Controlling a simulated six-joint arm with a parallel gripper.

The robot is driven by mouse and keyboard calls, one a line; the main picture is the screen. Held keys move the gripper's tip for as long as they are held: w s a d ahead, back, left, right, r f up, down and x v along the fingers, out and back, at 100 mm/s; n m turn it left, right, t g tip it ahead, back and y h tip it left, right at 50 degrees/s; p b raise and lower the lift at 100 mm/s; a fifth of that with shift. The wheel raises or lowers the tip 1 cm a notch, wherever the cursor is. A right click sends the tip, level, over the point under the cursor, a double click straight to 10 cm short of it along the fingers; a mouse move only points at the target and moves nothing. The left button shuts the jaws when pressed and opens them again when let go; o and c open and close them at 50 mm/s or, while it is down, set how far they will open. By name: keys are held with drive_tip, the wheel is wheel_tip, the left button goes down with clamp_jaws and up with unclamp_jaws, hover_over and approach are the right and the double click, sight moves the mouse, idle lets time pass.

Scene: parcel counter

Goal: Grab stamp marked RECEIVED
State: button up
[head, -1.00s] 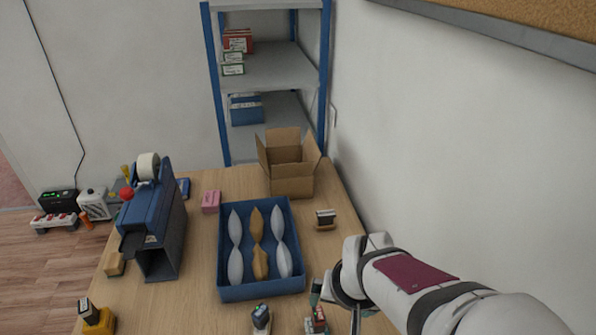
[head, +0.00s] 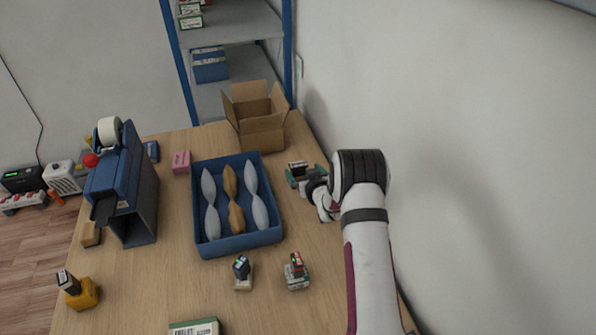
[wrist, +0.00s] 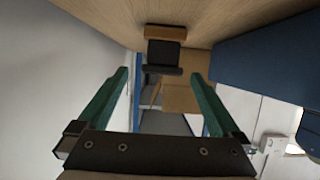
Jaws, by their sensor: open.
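Several stamps stand on the wooden counter; I cannot read RECEIVED on any of them. One stamp with a wooden base and dark body (wrist: 162,55) is ahead of my gripper (wrist: 158,76), centred between its open green fingers. It also shows in the head view (head: 298,166) at the counter's right, partly hidden by the gripper (head: 305,177). Whether the fingers touch it I cannot tell. Two more stamps, one dark-topped (head: 242,272) and one with a red and green top (head: 297,271), stand at the front. A yellow-based stamp (head: 80,289) is at front left.
A blue tray (head: 240,247) with several pouches lies left of my gripper. An open cardboard box (head: 262,134) stands behind it. The white wall (head: 470,170) is close on the right. A blue machine (head: 125,185) stands at left.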

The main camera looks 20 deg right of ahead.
sight(300, 170)
drive_tip(key=x, duration=0.5)
drive_tip(key=shift+w+a+f, duration=0.1)
drive_tip(key=shift+a+f, duration=0.1)
drive_tip(key=shift+f, duration=0.2)
drive_tip(key=c, duration=1.3)
